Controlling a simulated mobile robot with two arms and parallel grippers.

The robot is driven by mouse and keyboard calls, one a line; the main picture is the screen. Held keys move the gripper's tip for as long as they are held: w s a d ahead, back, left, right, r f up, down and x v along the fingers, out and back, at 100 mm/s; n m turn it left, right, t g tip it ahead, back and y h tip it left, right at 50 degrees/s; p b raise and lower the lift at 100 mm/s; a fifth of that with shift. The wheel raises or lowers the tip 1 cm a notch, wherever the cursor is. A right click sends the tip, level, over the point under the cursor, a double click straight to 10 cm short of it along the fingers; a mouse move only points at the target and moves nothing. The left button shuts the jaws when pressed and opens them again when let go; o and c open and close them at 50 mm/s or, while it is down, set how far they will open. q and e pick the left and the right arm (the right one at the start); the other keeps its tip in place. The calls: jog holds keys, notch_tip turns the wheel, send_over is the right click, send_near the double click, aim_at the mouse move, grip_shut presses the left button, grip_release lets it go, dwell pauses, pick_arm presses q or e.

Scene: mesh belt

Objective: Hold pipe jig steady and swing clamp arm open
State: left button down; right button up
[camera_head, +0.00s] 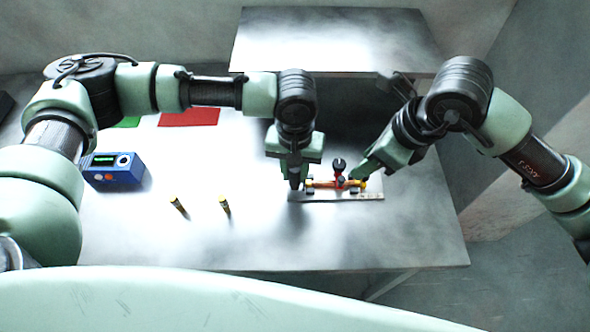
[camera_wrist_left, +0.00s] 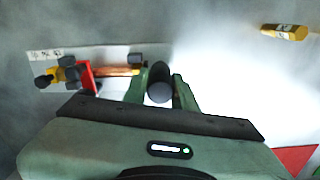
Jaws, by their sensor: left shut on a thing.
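The pipe jig is a pale plate (camera_head: 345,196) near the table's right side, and it also shows in the left wrist view (camera_wrist_left: 108,90). An orange-brown pipe (camera_head: 322,184) with yellow ends lies along it. A red clamp (camera_head: 340,176) with a black knob (camera_head: 338,163) crosses the pipe near its middle; it also shows in the left wrist view (camera_wrist_left: 86,76). My left gripper (camera_head: 294,184) is shut on a dark round post (camera_wrist_left: 160,88) at the plate's left end. My right gripper (camera_head: 362,174) is at the right of the clamp; whether its fingers touch anything is unclear.
A blue device (camera_head: 115,170) with a display stands at the table's left. A red mat (camera_head: 188,117) and a green mat (camera_head: 128,122) lie farther back. The table's front middle is clear.

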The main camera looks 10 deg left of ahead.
dwell(0.9)
pick_arm(q)
jog(key=c, duration=1.1)
grip_release()
jog(key=shift+c, duration=0.2)
grip_shut()
